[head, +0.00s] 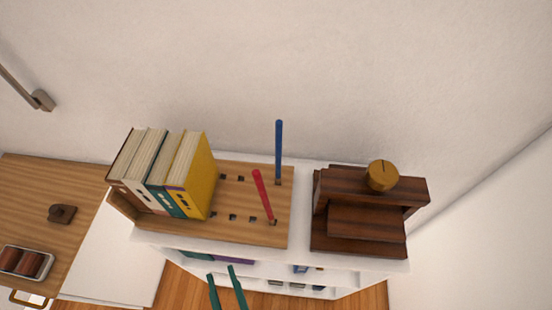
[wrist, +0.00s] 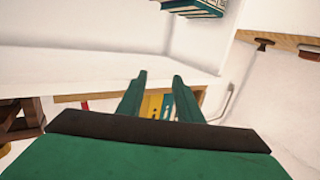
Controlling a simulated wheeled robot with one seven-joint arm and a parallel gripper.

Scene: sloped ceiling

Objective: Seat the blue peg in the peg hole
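The blue peg (head: 279,150) stands upright at the back right corner of a wooden board with dark square holes (head: 255,205) in the head view. Its lower end meets the board there; I cannot tell how deep it sits in a hole. A red peg (head: 263,195) leans to the left, its lower end at a hole near the board's front right. My gripper (head: 221,273) has green fingers, apart and empty, in front of and below the board. The fingers also show in the wrist view (wrist: 159,76). The blue peg is not seen there.
Several books (head: 200,178) stand on the board's left. A dark wooden block stack with a round knob (head: 365,220) stands to the right on the white shelf unit (head: 300,225). A wooden desk (head: 60,190) with a tray (head: 24,262) is at left. A wall rises behind.

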